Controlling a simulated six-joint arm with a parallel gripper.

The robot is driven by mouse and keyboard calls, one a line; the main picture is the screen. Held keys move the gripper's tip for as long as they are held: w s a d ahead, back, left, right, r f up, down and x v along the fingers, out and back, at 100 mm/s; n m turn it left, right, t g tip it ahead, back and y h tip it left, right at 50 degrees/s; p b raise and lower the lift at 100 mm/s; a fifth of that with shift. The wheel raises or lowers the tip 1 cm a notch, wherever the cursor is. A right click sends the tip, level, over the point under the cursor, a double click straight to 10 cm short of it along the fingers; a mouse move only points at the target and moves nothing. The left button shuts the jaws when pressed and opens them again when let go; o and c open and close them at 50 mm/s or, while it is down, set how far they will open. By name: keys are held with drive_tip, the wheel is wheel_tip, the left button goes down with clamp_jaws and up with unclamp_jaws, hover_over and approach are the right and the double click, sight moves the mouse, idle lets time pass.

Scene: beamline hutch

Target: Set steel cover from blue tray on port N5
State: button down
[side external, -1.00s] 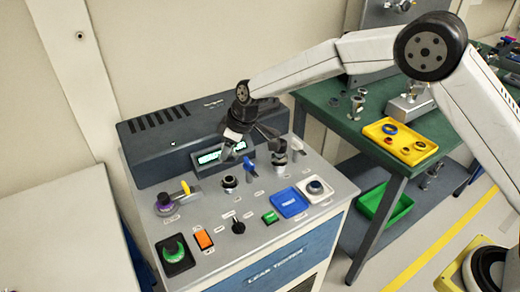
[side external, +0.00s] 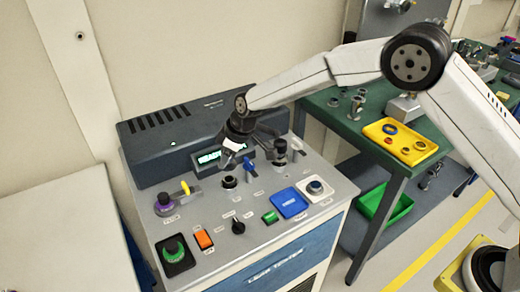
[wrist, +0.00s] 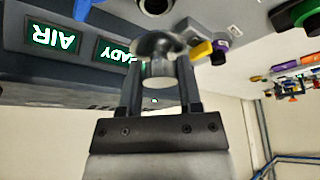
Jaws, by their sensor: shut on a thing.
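My gripper (wrist: 160,88) is shut on the steel cover (wrist: 160,46), a shiny flanged disc with a short round stem between the fingers. In the side view my gripper (side external: 243,146) hangs above the back middle of the grey console top, and the cover is hard to make out there. A dark round port (side external: 229,181) lies below and in front of it; its opening also shows at the top edge of the wrist view (wrist: 155,4), apart from the cover. I cannot read which port is N5. The blue tray (side external: 289,203) on the console looks empty.
A blue-handled valve (side external: 249,164) and a dark-topped fitting (side external: 280,154) stand close to the gripper. A yellow-handled valve (side external: 187,189) is to the left, with the lit display (side external: 208,158) behind. A white square with a round button (side external: 315,188) is right of the tray.

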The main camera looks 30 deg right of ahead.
sight(228, 167)
drive_tip(key=shift+f, duration=1.95)
drive_tip(key=shift+f, duration=0.6)
drive_tip(key=shift+c, duration=1)
unclamp_jaws()
drive_tip(key=shift+r, duration=0.1)
drive_tip(key=shift+v, duration=3.65)
drive_tip(key=shift+r, duration=0.15)
drive_tip(key=shift+s+d, duration=0.1)
drive_tip(key=shift+d, duration=0.05)
